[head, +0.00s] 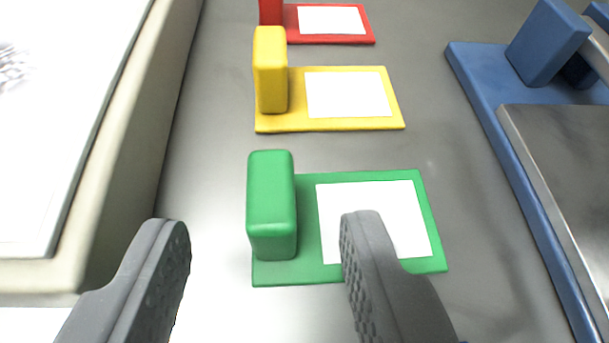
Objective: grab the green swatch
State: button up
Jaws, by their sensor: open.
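The green swatch (308,180) lies flat on the grey surface in the lower middle of the head view. It is a green plate with a white square (375,205) on its right part and an upright green block (271,205) at its left end. My gripper (268,245) is open and empty, with one finger on each side of the green block in the picture. The right finger covers part of the white square and the plate's near edge. I cannot tell how high the fingers are above the plate.
A yellow swatch (295,124) lies behind the green one, and a red swatch (335,40) lies farther back. A raised cream-rimmed panel (110,195) runs along the left. A blue frame with a grey metal plate (570,170) stands at the right. Bare grey surface separates them.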

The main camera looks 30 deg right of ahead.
aim_at(266, 192)
jog(key=shift+x, duration=2.6)
jog(key=shift+w+r, duration=0.1)
jog(key=shift+r, duration=0.1)
grip_shut()
